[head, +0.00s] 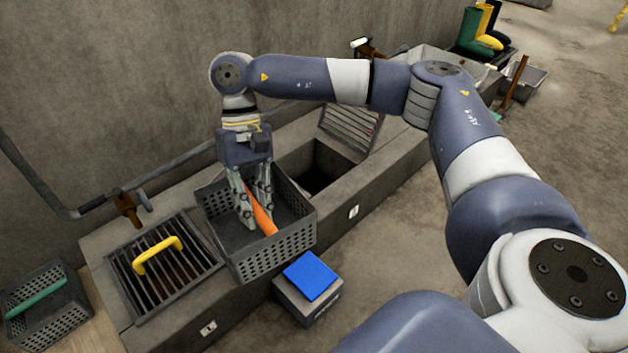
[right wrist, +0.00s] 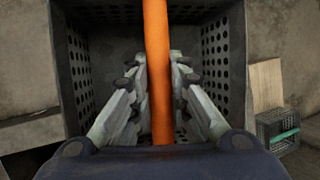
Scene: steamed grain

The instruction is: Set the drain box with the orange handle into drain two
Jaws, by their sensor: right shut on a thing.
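The drain box with the orange handle (head: 286,246) is a dark grey perforated crate, held in the air over the front edge of the concrete drain block. My right gripper (head: 252,222) reaches down into it and is shut on the orange handle (head: 263,219). In the right wrist view the orange handle (right wrist: 158,75) runs between the fingers (right wrist: 160,95). An open square drain hole (head: 318,167) lies behind and right of the box, its slatted grate (head: 352,122) tilted up behind it. I cannot read which drain is two. My left gripper is not in view.
A closed grate (head: 163,266) with a yellow handle (head: 157,254) covers the left drain. A second crate with a green handle (head: 44,301) stands far left. A blue-topped block (head: 310,278) is on the floor below the box. Boots (head: 482,27) stand far back.

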